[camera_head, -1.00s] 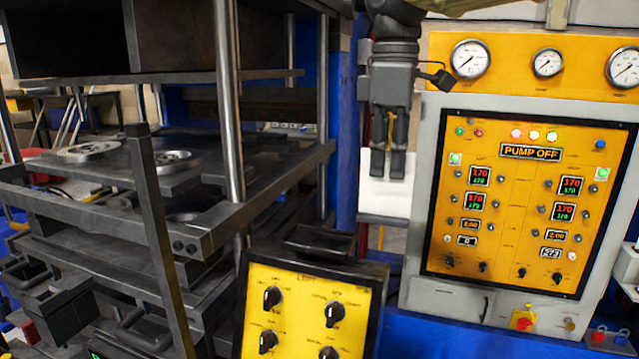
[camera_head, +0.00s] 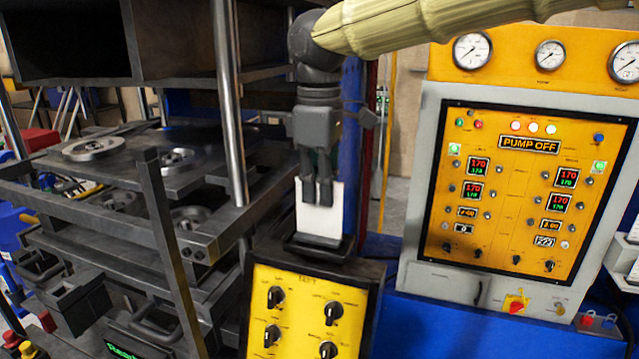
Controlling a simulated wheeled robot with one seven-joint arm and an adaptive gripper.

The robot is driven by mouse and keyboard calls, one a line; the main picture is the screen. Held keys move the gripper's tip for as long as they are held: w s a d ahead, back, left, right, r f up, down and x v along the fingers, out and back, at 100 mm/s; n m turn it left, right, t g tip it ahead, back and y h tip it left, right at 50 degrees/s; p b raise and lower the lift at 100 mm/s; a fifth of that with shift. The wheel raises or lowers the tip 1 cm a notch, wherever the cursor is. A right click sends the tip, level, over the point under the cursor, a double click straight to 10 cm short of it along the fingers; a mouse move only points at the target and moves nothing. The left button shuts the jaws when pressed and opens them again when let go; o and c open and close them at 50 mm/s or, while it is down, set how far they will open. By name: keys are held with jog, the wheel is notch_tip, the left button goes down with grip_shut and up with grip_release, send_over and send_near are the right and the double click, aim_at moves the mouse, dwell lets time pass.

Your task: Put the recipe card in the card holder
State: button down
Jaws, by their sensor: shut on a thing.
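The recipe card (camera_head: 314,221) is a white sheet hanging upright below my gripper (camera_head: 317,199). My gripper is shut on the card's upper part, its fingers pointing down. The card holder (camera_head: 318,248) is a dark tray-like piece on top of the small yellow control box. The card's lower edge is at the holder and appears to be within or just behind its front rim; I cannot tell how deep it sits. The fingers hide part of the card.
The yellow control box (camera_head: 306,312) with black knobs stands below the holder. The press (camera_head: 200,235) with its metal plates and posts is close on the left. A grey cabinet with a yellow panel (camera_head: 530,190) stands on the right. A blue post (camera_head: 352,150) is behind the gripper.

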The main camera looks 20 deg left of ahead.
jog(key=shift+w+a+f, duration=0.1)
jog(key=shift+w+f, duration=0.05)
jog(key=shift+f, duration=0.4)
jog(key=c, duration=2.1)
grip_release()
jog(key=o, duration=0.5)
jog(key=shift+f, duration=0.1)
notch_tip(320, 180, up, 12)
jog(key=b, duration=0.5)
jog(key=shift+r, duration=0.2)
